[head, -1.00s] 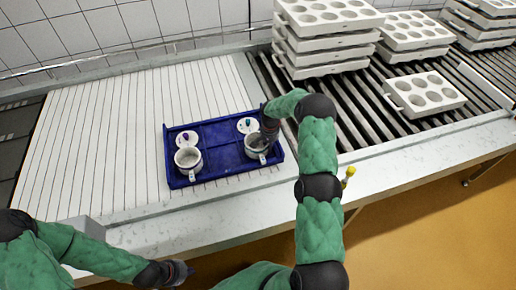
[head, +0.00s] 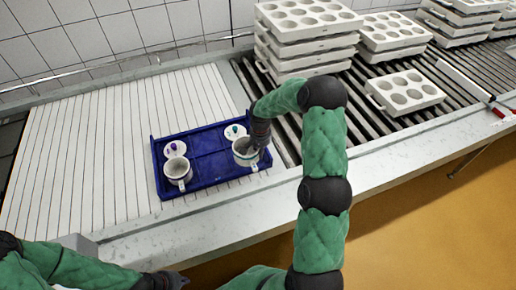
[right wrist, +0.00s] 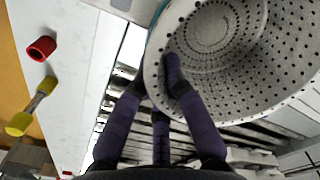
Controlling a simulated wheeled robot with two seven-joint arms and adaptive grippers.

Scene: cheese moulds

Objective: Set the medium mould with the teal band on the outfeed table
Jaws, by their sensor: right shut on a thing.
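A white perforated mould with a teal band (head: 243,158) is at the right end of the blue tray (head: 212,183). My right gripper (head: 260,138) is shut on its right wall, and the mould seems slightly raised. In the right wrist view the mould (right wrist: 235,60) fills the upper right, with teal at its left edge and a finger inside the rim. A second white mould (head: 177,170) stands in the tray's left part. My left gripper (head: 178,281) is low at the front, far from the tray; its fingers are too small to read. No label marks an outfeed table.
Two white lids, one with a purple knob (head: 175,149) and one with a teal knob (head: 235,132), lie in the tray. A white slatted surface (head: 95,150) is clear to its left. Rollers (head: 345,110) with stacked white block moulds (head: 305,40) lie right.

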